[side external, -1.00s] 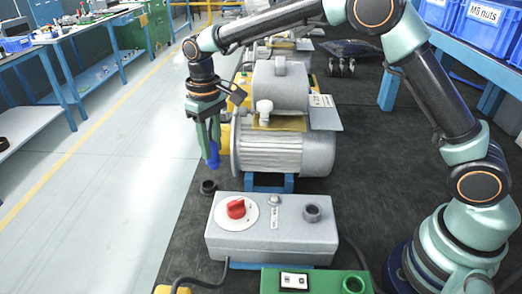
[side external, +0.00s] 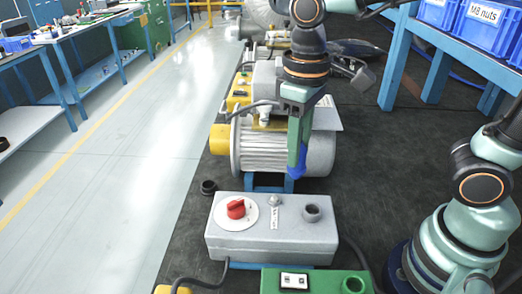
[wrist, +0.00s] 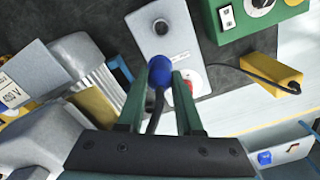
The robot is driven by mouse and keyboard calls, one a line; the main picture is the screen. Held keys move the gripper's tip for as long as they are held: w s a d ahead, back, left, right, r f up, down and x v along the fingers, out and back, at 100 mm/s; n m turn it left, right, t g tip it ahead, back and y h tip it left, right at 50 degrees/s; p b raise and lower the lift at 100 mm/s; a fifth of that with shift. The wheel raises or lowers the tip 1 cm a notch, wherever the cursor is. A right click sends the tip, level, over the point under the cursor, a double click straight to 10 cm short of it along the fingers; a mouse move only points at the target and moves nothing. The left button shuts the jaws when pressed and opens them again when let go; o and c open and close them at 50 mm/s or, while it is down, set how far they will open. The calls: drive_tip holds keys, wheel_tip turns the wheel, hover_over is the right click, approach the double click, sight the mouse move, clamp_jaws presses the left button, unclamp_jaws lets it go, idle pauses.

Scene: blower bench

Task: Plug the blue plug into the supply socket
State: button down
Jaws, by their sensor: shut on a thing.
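The blue plug (side external: 298,171) is held point-down between the green fingers of my gripper (side external: 297,155), above and behind the grey box, apart from it. In the wrist view the plug (wrist: 159,68) sits between both fingertips of my gripper (wrist: 158,80), with a dark cable trailing from it. The grey box (side external: 240,246) has a round dark socket (side external: 311,213) at its right end, likely the supply socket; its label is too small to read. In the wrist view this socket (wrist: 160,26) lies beyond the plug, uncovered.
The grey box also carries a red knob (side external: 236,208). A grey motor (side external: 255,152) stands behind the plug. A green box (side external: 325,282) with a switch is in front. A small black ring (side external: 208,187) lies left. The space above the grey box is free.

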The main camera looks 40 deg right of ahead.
drive_tip(key=shift+s+d+f, duration=0.15)
drive_tip(key=shift+s+d, duration=0.1)
drive_tip(key=shift+s, duration=0.45)
drive_tip(key=shift+s+d+f, duration=0.1)
drive_tip(key=shift+s+d, duration=0.1)
drive_tip(key=shift+s, duration=0.45)
drive_tip(key=shift+s+d+f, duration=0.15)
drive_tip(key=shift+s+d, duration=0.1)
drive_tip(key=shift+s, duration=0.45)
hover_over(312, 214)
drive_tip(key=shift+f, duration=2.5)
drive_tip(key=shift+f+n, duration=0.3)
drive_tip(key=shift+f, duration=0.95)
drive_tip(key=c, duration=0.5)
unclamp_jaws()
wheel_tip(312, 214, up, 12)
